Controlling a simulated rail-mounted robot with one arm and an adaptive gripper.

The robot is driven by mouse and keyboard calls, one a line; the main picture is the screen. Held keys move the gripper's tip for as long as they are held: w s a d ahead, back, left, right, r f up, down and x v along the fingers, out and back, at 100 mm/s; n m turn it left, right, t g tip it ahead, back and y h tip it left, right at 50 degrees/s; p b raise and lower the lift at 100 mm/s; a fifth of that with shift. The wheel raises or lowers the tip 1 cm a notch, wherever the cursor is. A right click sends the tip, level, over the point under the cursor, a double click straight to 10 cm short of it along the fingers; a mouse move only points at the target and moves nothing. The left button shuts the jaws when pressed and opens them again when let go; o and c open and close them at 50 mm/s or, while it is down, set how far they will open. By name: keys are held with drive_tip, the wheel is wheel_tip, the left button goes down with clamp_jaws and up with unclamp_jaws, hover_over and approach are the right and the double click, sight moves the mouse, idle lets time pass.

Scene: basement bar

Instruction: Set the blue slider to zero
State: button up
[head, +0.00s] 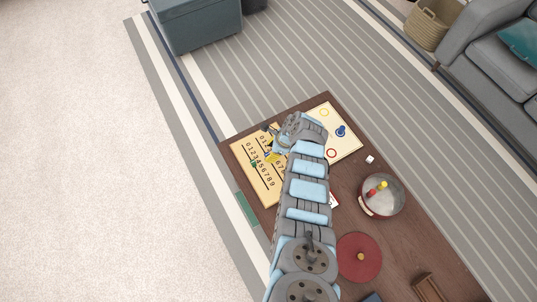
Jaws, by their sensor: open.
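A pale wooden number board (241,151) lies at the far left of the dark table, with rows of digits starting at 0. A small green slider (254,163) shows on its left row. My gripper (271,143) is over the right row, covering the digits between about 1 and 6. It is open, with small dark and yellow parts at its end. The blue slider cannot be made out; my gripper and arm cover part of that row. I cannot tell whether the fingers touch anything.
A cream board (346,146) with coloured rings and a blue piece (341,131) lies right of my gripper. A white die (370,159), a round bowl (396,205) and a red disc (356,270) are on the table (347,204). A green strip (246,208) lies beside its left edge.

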sight(267, 155)
drive_tip(key=shift+b+x, duration=0.55)
drive_tip(key=shift+x, duration=0.7)
clamp_jaws()
